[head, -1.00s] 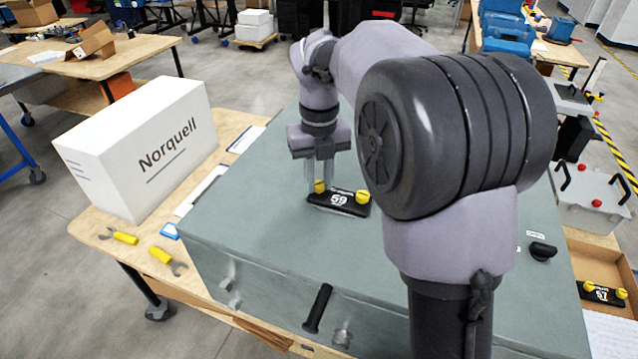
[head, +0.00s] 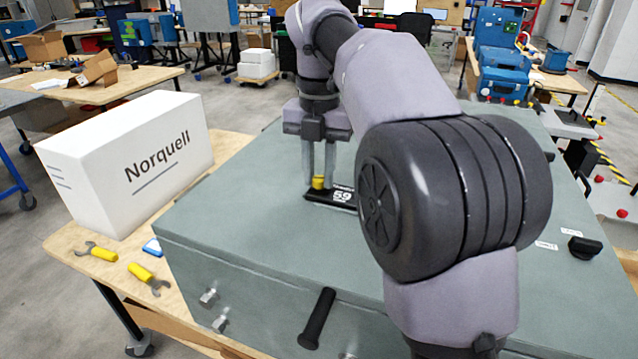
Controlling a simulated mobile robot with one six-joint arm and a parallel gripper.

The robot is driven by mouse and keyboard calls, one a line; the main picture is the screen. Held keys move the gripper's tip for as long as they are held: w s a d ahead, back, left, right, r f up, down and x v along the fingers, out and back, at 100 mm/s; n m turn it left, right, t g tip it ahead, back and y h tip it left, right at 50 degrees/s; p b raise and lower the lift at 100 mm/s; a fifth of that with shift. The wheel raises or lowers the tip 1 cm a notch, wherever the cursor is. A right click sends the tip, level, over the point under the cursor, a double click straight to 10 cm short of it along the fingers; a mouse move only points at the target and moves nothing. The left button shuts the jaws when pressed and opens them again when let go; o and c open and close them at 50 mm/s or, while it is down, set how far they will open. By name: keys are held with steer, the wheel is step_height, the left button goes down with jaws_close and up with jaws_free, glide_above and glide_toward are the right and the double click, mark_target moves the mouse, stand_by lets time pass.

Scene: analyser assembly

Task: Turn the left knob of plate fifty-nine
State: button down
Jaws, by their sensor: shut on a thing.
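Plate fifty-nine (head: 343,197) is a black plate with a white 59, lying on the grey-green analyser case (head: 250,215). Its left knob (head: 318,182) is yellow and stands at the plate's left end. My gripper (head: 319,178) points down over the plate with its two fingers around the left knob, shut on it. The fingers partly cover the knob. The right end of the plate and its right knob are hidden behind my arm.
A white Norquell box (head: 130,165) stands on the wooden table left of the case. Two yellow-handled wrenches (head: 97,252) lie in front of it. A black handle (head: 317,318) sticks out of the case's front. A black knob (head: 584,247) sits on the case's right side.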

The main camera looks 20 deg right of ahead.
mark_target(319, 177)
steer(key=shift+r, duration=0.15)
steer(key=c, duration=1.2)
jaws_free()
step_height(319, 177, up, 17)
steer(key=p, duration=1.3)
steer(key=shift+r, duration=0.15)
